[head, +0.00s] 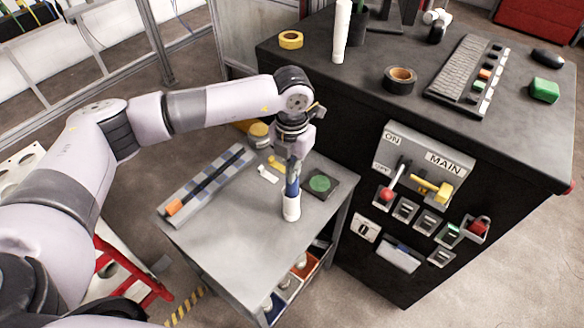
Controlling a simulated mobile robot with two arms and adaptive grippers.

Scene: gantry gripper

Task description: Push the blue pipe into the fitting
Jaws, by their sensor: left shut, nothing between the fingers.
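The blue pipe (292,187) stands roughly upright on the small grey table, its lower end at a white fitting (291,208). The white fitting stands near the table's right front edge. How deep the pipe sits in it cannot be told from this view. My left gripper (294,160) is directly above the pipe, pointing down, shut with nothing between its fingers. The gripper hides the pipe's upper end, and whether they touch is unclear. My right gripper is not in view.
A dark plate with a green disc (320,183) lies right of the pipe. A checked strip with an orange end (174,207) lies at the left. A yellow-lidded jar (259,131) stands behind. The black cabinet (330,110) with switches rises close at the right.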

